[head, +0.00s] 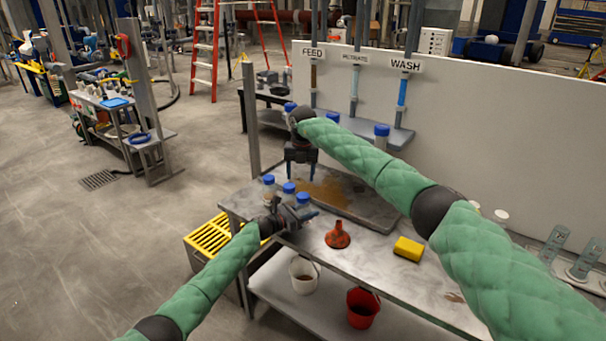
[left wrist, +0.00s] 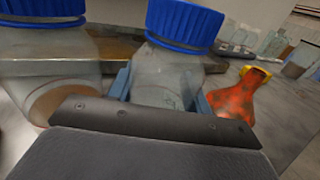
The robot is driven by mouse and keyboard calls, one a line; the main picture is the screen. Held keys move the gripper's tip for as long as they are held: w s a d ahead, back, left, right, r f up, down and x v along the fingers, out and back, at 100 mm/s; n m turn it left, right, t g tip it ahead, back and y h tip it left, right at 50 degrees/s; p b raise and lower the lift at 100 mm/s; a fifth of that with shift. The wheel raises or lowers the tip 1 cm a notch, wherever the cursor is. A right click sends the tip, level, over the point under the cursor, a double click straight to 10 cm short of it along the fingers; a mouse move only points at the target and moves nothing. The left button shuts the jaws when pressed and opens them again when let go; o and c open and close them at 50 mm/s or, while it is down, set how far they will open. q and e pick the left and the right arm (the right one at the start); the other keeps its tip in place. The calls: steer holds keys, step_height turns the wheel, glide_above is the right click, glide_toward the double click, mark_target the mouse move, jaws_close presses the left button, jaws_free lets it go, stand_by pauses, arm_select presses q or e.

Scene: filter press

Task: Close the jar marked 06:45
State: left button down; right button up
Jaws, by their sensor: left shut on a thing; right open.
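Three clear jars with blue lids stand at the left end of the steel bench: one at the back left (head: 269,187), one in the middle (head: 289,189), one at the right (head: 303,198). My left gripper (head: 301,212) is shut on the right jar. In the left wrist view this jar (left wrist: 160,78) sits between blue fingers, its blue lid (left wrist: 185,22) on top; I cannot tell if it is tight. Another lidded jar (left wrist: 45,62) is beside it. No 06:45 marking is legible.
More blue-lidded jars (head: 382,137) stand at the shelf under FEED, FILTRATE and WASH. Buckets (head: 362,309) are below.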

mark_target(303, 195)
steer(key=n, duration=0.5)
steer(key=shift+d+n, duration=0.35)
steer(key=shift+n, duration=0.05)
steer(key=n, duration=0.5)
steer(key=shift+s+d+h, duration=0.1)
steer(key=shift+h, duration=0.2)
steer(key=shift+f, duration=0.15)
steer(key=shift+f, duration=3.9)
steer(key=c, duration=1)
